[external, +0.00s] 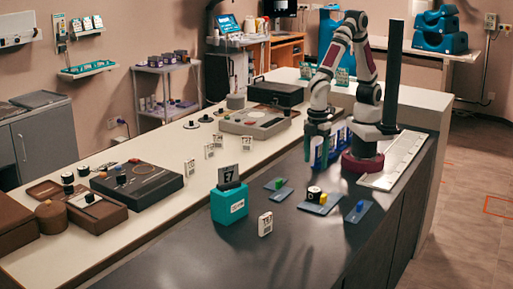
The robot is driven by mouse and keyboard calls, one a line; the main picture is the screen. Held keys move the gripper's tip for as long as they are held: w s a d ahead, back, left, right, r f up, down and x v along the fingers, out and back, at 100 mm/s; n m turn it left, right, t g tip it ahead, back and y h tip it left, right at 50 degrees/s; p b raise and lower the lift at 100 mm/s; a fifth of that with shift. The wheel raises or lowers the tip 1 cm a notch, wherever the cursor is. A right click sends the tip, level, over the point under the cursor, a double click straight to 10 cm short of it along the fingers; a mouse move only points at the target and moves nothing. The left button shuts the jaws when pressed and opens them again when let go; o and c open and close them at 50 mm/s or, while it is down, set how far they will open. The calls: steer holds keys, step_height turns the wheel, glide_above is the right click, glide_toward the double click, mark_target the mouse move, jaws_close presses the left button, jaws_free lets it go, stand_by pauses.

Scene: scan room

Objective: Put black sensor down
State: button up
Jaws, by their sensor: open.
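My gripper (317,148) points down with its green fingers apart, over the back part of the dark counter, in front of blue-and-white upright items. I see nothing held between the fingers. A short black cylinder with a white band (314,192) stands on a small plate at the middle of the dark counter, beside a yellow piece (323,199). It is apart from my gripper, nearer the camera. Other small black pieces (68,178) are on the brown boxes at left. I cannot tell from this view which black piece is the sensor.
Flat plates with a green piece (279,184) and a blue piece (360,206) lie nearby. The front of the counter is clear.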

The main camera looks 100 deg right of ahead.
steer(key=s+d+r+m, duration=0.3)
steer(key=d+r+m, duration=0.1)
steer(key=d, duration=0.2)
steer(key=s+d+r+m+y, duration=0.1)
steer(key=s+d+r+m, duration=0.2)
steer(key=d, duration=0.4)
step_height(320, 180, up, 2)
steer(key=shift+s+d+m, duration=0.3)
steer(key=shift+s+m, duration=0.1)
steer(key=shift+s, duration=0.15)
steer(key=o, duration=0.3)
steer(key=s+d+m, duration=0.3)
steer(key=s+m, duration=0.1)
steer(key=s, duration=0.3)
steer(key=shift+r+m+y, duration=0.3)
steer(key=shift+r+y, duration=0.1)
steer(key=shift+r, duration=0.05)
steer(key=shift+o, duration=0.4)
steer(key=shift+s+d, duration=0.1)
